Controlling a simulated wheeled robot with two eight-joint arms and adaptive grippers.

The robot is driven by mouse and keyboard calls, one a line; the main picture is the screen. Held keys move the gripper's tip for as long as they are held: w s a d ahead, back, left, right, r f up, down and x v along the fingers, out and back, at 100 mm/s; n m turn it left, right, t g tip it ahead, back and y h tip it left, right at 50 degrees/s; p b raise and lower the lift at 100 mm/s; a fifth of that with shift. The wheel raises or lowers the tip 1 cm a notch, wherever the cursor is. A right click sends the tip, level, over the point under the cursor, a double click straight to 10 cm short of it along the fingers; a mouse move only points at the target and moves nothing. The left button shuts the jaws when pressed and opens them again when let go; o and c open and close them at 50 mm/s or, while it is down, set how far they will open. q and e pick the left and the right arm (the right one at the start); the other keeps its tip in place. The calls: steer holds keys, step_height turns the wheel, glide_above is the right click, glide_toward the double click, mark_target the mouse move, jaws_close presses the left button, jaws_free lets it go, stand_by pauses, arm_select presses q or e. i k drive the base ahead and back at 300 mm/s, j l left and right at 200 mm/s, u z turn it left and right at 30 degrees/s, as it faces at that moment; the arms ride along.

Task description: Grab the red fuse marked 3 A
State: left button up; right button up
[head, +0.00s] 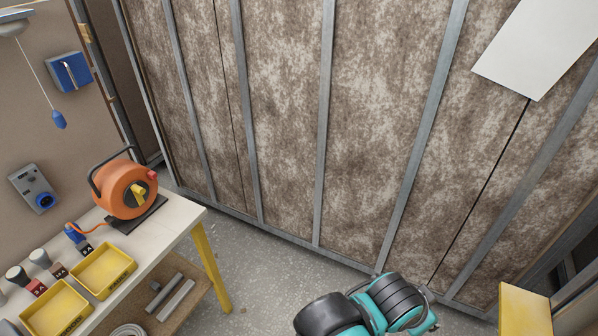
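A small red fuse (36,287) lies on the white workbench (160,237) at the lower left of the head view. Its pale marking looks like 3 A but is very small. A brown fuse (56,270) and a black fuse (85,247) lie in the same row, farther back to the right. Neither of my grippers is in view.
A second yellow tray (104,271) and an orange cable reel (127,190) are on the bench. Grey pipes (175,299) lie on its lower shelf.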

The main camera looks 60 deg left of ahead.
mark_target(36, 287)
steer(key=u, duration=4)
